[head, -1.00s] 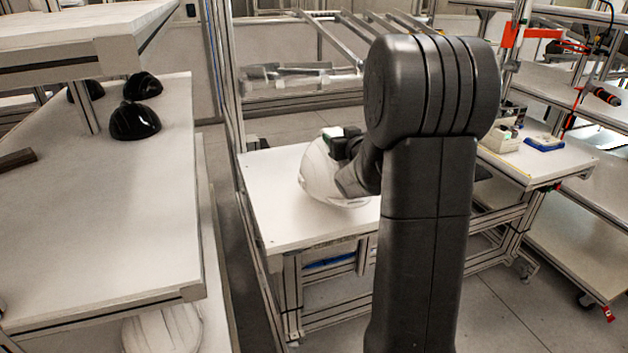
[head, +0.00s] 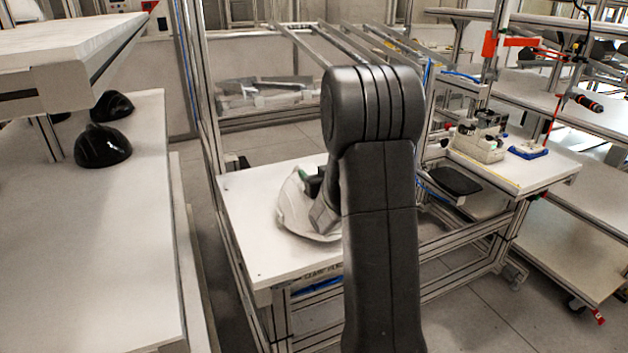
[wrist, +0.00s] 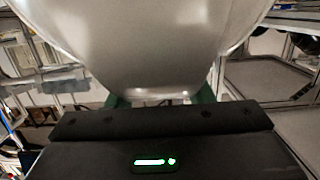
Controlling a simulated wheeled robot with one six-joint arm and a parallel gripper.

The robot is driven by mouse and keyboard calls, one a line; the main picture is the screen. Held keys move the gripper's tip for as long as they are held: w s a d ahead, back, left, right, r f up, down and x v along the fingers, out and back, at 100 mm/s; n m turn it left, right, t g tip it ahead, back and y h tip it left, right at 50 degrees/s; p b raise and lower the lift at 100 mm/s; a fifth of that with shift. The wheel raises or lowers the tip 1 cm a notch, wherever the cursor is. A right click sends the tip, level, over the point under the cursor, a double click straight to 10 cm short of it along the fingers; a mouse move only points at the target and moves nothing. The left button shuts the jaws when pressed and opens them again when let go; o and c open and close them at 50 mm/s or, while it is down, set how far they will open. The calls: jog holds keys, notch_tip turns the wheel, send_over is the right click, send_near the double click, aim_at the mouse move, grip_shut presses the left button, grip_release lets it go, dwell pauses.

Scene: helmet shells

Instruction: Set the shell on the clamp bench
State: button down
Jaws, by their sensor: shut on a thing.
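A white helmet shell (head: 296,208) shows in the head view at the left of my arm, over the white top of the clamp bench (head: 250,245). My gripper (head: 313,184) is shut on the shell, and my arm hides part of both. In the wrist view the shell (wrist: 140,45) fills the upper middle, with my gripper (wrist: 160,100) at its lower edge. I cannot tell whether the shell touches the bench top. The bench's front edge carries lettering, partly hidden by my arm.
Black shells (head: 102,146) lie on a white shelf table (head: 110,250) at the left. A bench (head: 530,177) at the right carries a beige device (head: 478,145) and a blue item (head: 528,150). A metal post (head: 205,120) stands at the clamp bench's left.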

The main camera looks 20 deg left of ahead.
jog(key=shift+f, duration=0.8)
jog(key=c, duration=0.7)
grip_release()
jog(key=shift+f, duration=0.1)
jog(key=b+v, duration=0.1)
jog(key=v, duration=1.1)
